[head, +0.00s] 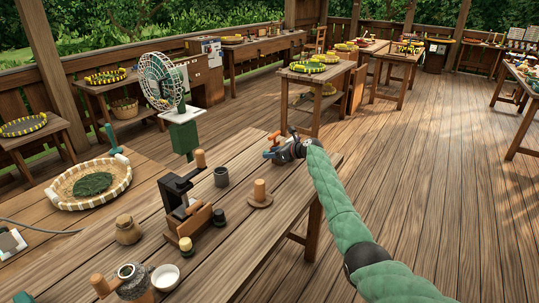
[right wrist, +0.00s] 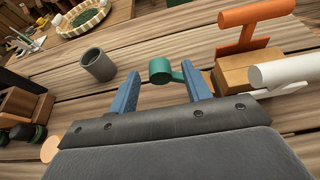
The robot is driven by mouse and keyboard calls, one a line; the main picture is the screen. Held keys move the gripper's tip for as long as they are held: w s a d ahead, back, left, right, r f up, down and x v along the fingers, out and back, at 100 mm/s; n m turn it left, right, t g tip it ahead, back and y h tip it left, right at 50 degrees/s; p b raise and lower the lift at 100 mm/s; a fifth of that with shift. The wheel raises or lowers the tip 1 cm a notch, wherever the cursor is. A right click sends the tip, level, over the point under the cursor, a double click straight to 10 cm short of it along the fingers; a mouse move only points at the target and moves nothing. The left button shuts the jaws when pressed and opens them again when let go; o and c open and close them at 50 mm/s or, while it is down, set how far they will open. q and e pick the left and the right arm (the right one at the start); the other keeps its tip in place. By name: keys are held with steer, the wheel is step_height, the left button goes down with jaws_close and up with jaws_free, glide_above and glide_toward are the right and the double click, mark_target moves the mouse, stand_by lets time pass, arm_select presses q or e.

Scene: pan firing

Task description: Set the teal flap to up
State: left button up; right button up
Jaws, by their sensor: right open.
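The teal flap (right wrist: 160,70), a round teal bar on a short arm, shows in the right wrist view. It sticks out to the left, low beside a wooden block (right wrist: 247,70). An orange flap (right wrist: 257,12) stands raised on that block, and a white flap (right wrist: 287,70) sticks out at its right. My right gripper (right wrist: 161,82) is open, its blue fingers on either side of the teal flap's line, with the flap at about the fingertips; contact cannot be told. In the head view my right gripper (head: 272,149) is at the table's far right end and hides most of the block.
On the wooden table (head: 235,248) stand a grey cup (head: 221,177), a wooden peg on a disc (head: 260,193) and a dark press (head: 175,190). A basket (head: 65,188) lies at the left and a fan (head: 161,82) stands behind. The table's front right is clear.

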arm_select(q)
steer(key=shift+w+d+r+b, duration=0.1)
steer(key=shift+r+b, duration=0.15)
steer(key=shift+r, duration=1.05)
steer(key=shift+w+d+r+b, duration=0.1)
steer(key=shift+r+b, duration=0.1)
steer(key=shift+r, duration=1.05)
arm_select(e)
steer(key=shift+v, duration=2.85)
